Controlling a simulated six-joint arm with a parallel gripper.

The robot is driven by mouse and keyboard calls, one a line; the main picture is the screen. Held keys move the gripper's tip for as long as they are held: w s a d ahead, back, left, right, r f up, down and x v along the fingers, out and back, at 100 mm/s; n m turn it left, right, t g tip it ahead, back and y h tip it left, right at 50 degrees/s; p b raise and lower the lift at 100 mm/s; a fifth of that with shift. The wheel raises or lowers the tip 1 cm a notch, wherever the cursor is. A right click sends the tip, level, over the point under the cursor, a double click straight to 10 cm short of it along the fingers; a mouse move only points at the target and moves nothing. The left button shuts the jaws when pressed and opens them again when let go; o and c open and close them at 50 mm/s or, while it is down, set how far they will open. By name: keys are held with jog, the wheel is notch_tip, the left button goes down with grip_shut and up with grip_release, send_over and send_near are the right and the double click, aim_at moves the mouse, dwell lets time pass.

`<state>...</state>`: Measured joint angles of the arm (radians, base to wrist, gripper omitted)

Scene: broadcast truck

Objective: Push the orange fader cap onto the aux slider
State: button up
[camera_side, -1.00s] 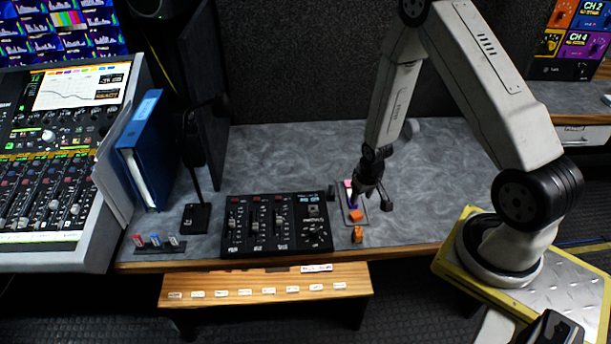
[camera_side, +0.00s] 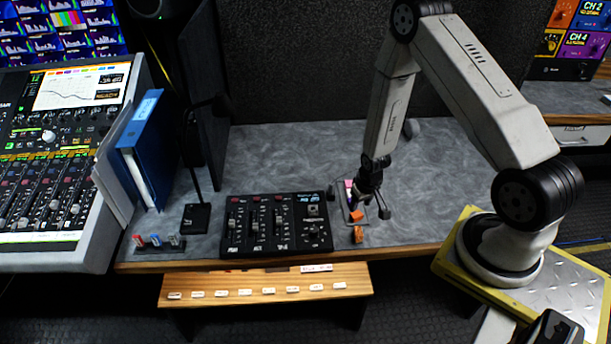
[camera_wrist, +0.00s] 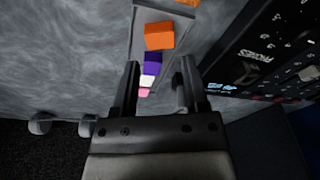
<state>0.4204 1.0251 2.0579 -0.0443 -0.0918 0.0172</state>
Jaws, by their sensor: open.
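A small grey tray (camera_side: 345,217) near the table's front edge holds a row of coloured caps. In the wrist view the orange fader cap (camera_wrist: 158,36) lies in it, beside purple (camera_wrist: 152,57), white (camera_wrist: 148,80) and pink caps. In the side view the orange cap (camera_side: 356,216) shows at the row's near end. My gripper (camera_side: 367,203) is low over the tray, pointing down. In the wrist view its open fingers (camera_wrist: 160,65) stand either side of the row, empty. The black mixer (camera_side: 277,238) has several sliders; I cannot read which is aux.
A second orange piece (camera_side: 358,235) stands between the tray and the front edge. A rack of small pieces (camera_side: 160,246), a microphone base (camera_side: 195,218) and a blue binder (camera_side: 143,150) are left of the mixer. The table behind the mixer is clear.

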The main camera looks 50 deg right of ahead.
aim_at(357, 214)
jog(key=shift+f, duration=0.1)
jog(key=shift+w+d+f, duration=0.1)
jog(key=shift+w+f, duration=0.1)
jog(key=shift+f, duration=1.05)
jog(key=shift+w+d+f, duration=0.1)
jog(key=shift+w+f, duration=0.1)
jog(key=shift+f, duration=1)
jog(key=shift+c, duration=0.2)
grip_shut()
